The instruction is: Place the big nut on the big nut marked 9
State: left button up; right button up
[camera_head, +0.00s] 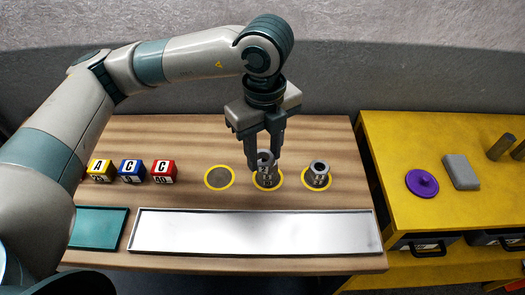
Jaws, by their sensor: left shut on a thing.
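My left gripper (265,164) points down over the middle yellow-ringed spot on the wooden bench. It is shut on a grey metal big nut (265,158), held upright with its hole facing up. Directly below it, another grey nut (266,181) shows in the middle ring, partly hidden by the held nut and the fingers. I cannot tell whether the two touch. A third grey big nut (318,174) stands in the right ring with a dark mark on its side. The marks are too small to read surely. My right gripper is not in view.
The left yellow-ringed spot (219,177) is empty. Yellow, blue and red lettered blocks (131,171) stand at the left. A long pale tray (136,232) and a teal tray (98,228) lie in front. A yellow table (390,150) at right carries a purple lidded disc (422,184) and a grey block (461,172).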

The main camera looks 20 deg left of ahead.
pick_arm(q)
jog(key=shift+w, duration=0.1)
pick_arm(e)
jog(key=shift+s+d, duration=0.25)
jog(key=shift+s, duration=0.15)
